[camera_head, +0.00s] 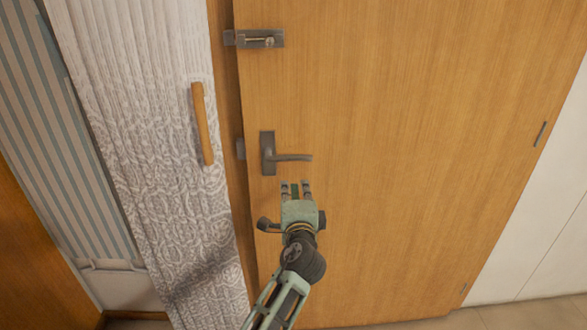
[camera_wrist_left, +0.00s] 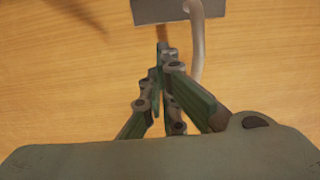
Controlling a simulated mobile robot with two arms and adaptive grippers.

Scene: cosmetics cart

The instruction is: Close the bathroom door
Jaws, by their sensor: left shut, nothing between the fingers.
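The wooden bathroom door (camera_head: 400,120) fills the middle of the head view, with its left edge beside a wooden frame strip (camera_head: 226,100). I cannot tell whether it sits fully in its frame. A grey lever handle (camera_head: 292,157) points right from its plate near that left edge. My left gripper (camera_head: 296,183) is just below the handle, shut and empty. In the left wrist view its fingers (camera_wrist_left: 163,50) come together in front of the door's wood, beside the bent lever (camera_wrist_left: 196,50). Whether they touch the door is unclear. My right gripper is out of view.
A metal slide bolt (camera_head: 258,39) is mounted above the handle. A white patterned panel (camera_head: 150,130) with a wooden pull (camera_head: 203,122) stands close at the left. Hinges (camera_head: 540,133) show on the door's right edge, by a white wall (camera_head: 540,240). A strip of floor (camera_head: 500,316) shows bottom right.

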